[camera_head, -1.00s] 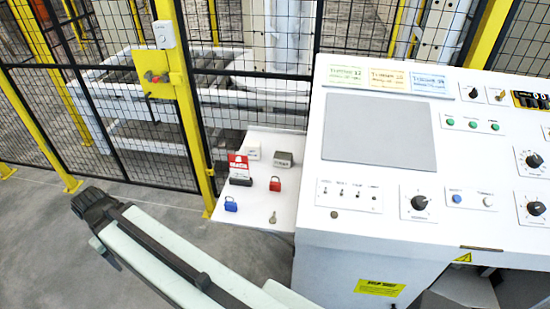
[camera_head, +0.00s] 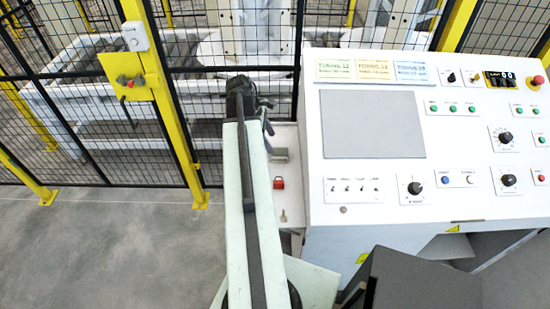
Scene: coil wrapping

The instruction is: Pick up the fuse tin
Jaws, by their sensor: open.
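A small grey box (camera_head: 280,154), which looks like the fuse tin, stands on the white side shelf (camera_head: 291,215) left of the control desk. Its left part is close to the edge of my arm in the picture, and its label cannot be read. My gripper (camera_head: 266,118) shows only as dark parts at the far end of my arm, up and left of the grey box. It is open and appears apart from the box. Its fingertips are not clear, and my arm hides much of the shelf.
A red padlock (camera_head: 279,183) and a small key-like item (camera_head: 283,216) lie on the shelf nearer to me. The control desk (camera_head: 330,222) rises just right. A mesh fence with yellow posts (camera_head: 165,100) stands behind. Floor at left is clear.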

